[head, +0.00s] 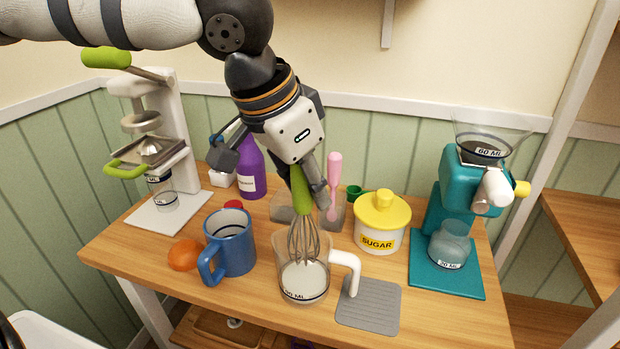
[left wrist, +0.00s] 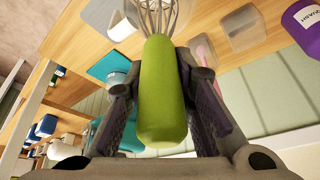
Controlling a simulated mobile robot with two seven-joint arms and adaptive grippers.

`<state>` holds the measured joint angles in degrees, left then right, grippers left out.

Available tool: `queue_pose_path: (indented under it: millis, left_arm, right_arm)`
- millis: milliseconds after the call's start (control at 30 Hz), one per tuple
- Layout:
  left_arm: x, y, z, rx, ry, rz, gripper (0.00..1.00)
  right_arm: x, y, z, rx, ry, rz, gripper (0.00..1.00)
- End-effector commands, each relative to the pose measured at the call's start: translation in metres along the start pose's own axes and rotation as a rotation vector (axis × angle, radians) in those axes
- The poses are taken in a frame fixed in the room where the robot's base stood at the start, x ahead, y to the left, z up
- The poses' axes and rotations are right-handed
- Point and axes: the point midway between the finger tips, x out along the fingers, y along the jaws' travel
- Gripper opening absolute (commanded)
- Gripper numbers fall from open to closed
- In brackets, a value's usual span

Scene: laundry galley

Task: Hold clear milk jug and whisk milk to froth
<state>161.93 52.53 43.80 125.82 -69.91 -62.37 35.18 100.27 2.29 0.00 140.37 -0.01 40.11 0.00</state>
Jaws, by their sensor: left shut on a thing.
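The clear milk jug (head: 316,285) stands on the table with white milk in it and its white handle to the right. My left gripper (head: 308,190) is above the jug, shut on the green handle of the whisk (head: 302,236). The whisk points down, and its wires reach into the jug's mouth; I cannot tell exactly how deep the tip is in the milk. In the left wrist view the green whisk handle (left wrist: 161,95) sits between both fingers. No gripper shows on the jug. My right gripper is not in view.
A blue mug (head: 233,245) and an orange (head: 185,254) are left of the jug. A grey mat (head: 369,308) lies right of it. The yellow-lidded sugar pot (head: 382,222), teal grinder (head: 445,275), purple bottle (head: 250,168) and white press (head: 170,212) stand around.

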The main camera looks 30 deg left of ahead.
Motion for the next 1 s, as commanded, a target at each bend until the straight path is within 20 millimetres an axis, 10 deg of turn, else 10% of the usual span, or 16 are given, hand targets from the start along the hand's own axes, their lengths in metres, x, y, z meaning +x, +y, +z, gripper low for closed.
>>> queue_pose_path:
  millis: [1000]
  left_arm:
    - [0.029,0.001,0.012,0.000,0.000,0.000,0.00]
  right_arm:
    - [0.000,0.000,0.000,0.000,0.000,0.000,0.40]
